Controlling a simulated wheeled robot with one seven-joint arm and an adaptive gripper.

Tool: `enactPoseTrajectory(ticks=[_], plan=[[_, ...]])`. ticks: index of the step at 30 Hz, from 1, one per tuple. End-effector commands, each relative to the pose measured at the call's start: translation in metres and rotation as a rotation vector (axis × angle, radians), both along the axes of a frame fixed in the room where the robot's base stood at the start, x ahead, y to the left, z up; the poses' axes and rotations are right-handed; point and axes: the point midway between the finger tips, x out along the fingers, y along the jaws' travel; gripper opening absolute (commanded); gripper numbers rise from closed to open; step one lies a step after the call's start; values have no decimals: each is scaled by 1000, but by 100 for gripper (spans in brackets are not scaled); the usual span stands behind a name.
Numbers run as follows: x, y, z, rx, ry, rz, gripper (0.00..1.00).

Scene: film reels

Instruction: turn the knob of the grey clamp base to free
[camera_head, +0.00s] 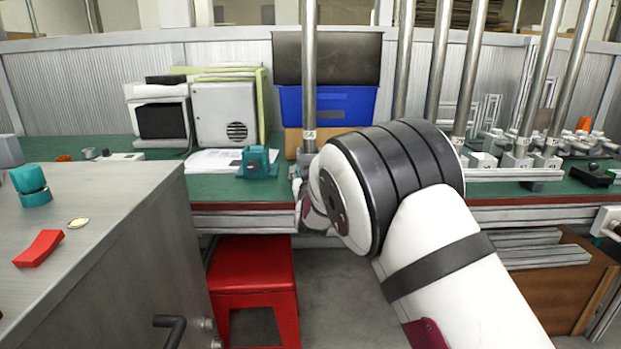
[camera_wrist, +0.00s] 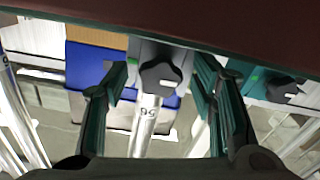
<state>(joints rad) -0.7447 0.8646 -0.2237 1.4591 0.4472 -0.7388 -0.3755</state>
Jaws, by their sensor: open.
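The grey clamp base (camera_wrist: 145,52) is in the wrist view, at the foot of a metal pole (camera_wrist: 148,122). Its dark grey lobed knob (camera_wrist: 158,74) faces the camera, with a short white mark on its right side. A small green mark shows on the base left of the knob. My gripper (camera_wrist: 163,78) is open, with one finger on each side of the knob; I cannot tell whether they touch it. In the head view my arm hides most of the gripper and the knob; the pole (camera_head: 309,75) rises behind it.
A teal clamp base (camera_head: 258,164) with a dark knob stands left of the pole on the green bench (camera_head: 222,190). A blue bin (camera_head: 350,104) is behind. More poles stand to the right. A red stool (camera_head: 252,275) and a grey cabinet (camera_head: 150,240) are in front, to the left.

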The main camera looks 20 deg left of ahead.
Motion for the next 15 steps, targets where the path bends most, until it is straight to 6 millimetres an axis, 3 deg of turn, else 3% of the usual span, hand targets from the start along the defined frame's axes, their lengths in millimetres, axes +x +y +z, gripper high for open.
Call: enactPoseTrajectory(ticks=[5,15], plan=[[-17,-4,0,0,1,1,52],[-78,-23,0,-1,2,3,52]])
